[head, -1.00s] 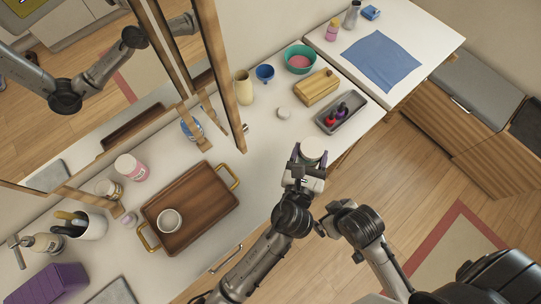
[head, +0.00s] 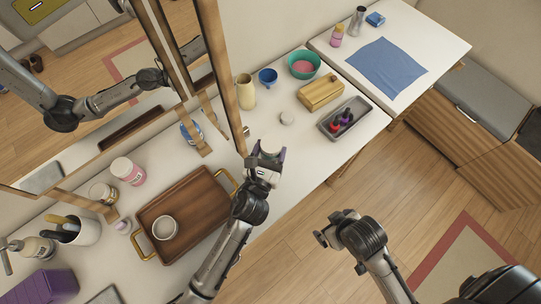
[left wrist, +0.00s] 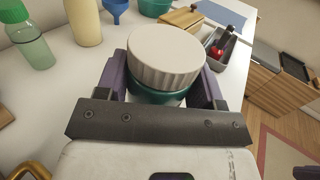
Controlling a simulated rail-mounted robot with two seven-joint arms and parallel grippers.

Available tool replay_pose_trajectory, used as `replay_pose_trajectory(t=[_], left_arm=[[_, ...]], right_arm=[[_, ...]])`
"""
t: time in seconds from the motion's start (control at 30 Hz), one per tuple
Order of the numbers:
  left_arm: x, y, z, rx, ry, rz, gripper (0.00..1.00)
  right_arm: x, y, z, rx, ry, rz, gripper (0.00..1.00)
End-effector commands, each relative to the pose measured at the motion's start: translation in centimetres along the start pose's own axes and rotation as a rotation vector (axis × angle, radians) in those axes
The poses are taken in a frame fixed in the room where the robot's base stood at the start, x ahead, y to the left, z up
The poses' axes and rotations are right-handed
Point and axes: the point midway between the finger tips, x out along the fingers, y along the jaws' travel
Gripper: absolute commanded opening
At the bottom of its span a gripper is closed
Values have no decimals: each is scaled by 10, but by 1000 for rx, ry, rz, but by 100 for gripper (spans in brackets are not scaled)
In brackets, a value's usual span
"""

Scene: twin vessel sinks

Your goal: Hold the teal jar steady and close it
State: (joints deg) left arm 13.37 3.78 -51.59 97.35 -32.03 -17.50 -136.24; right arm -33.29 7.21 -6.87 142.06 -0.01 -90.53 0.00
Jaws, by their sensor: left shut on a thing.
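The teal jar (left wrist: 160,98) shows in the left wrist view as a teal body under a wide white ribbed lid (left wrist: 166,55). The lid sits on top; I cannot tell whether it is tight. My left gripper (left wrist: 165,90) is shut on the jar, one purple finger on each side. In the head view the left gripper (head: 268,160) holds the jar (head: 271,146) by the counter's middle, right of the wooden tray. My right gripper (head: 324,238) is apart from it, over the floor at lower right; its fingers are too unclear to tell their state.
A wooden tray (head: 205,196) with a white cup (head: 165,227) lies left of the left gripper. The mirror frame (head: 236,100) stands close behind.

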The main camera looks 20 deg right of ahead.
Motion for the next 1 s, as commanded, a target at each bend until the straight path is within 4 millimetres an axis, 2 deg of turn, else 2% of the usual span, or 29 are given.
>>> replay_pose_trajectory(t=[0.27, 0.63, 1.0], left_arm=[[0, 0, -1, 0, -1, 0, 0], [0, -1, -40, -2, 1, 1, 0], [0, 0, -41, 0, -1, 0, 0]], right_arm=[[1, -2, 0, 6, 1, -5, 100], [18, -4, 4, 9, 3, -7, 100], [18, -2, 5, 4, 2, -3, 100]])
